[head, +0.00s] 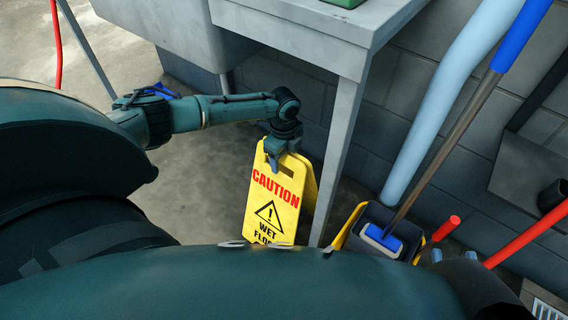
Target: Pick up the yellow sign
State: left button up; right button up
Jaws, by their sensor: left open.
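The yellow sign (262,196) stands upright on the floor as a folded A-frame, with "CAUTION", a warning triangle and "WET FLOOR" on its front panel. Its lower edge is hidden behind my own body. My left gripper (274,160) is at the top edge of the sign, over its handle area, pointing down. Its jaws are open; whether the fingers touch the sign cannot be told. My right gripper does not show in the head view.
A grey table (335,28) stands behind the sign, its leg (343,150) just right of it. A yellow-and-black bucket (352,226) with a blue-headed brush (381,238) is further right. Red and blue poles lean near the block wall. Concrete floor (205,185) is clear to the left.

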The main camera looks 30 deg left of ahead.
pick_arm(q)
jog(key=shift+c, duration=0.4)
grip_shut()
dwell(0.4)
jog(key=shift+r, duration=0.15)
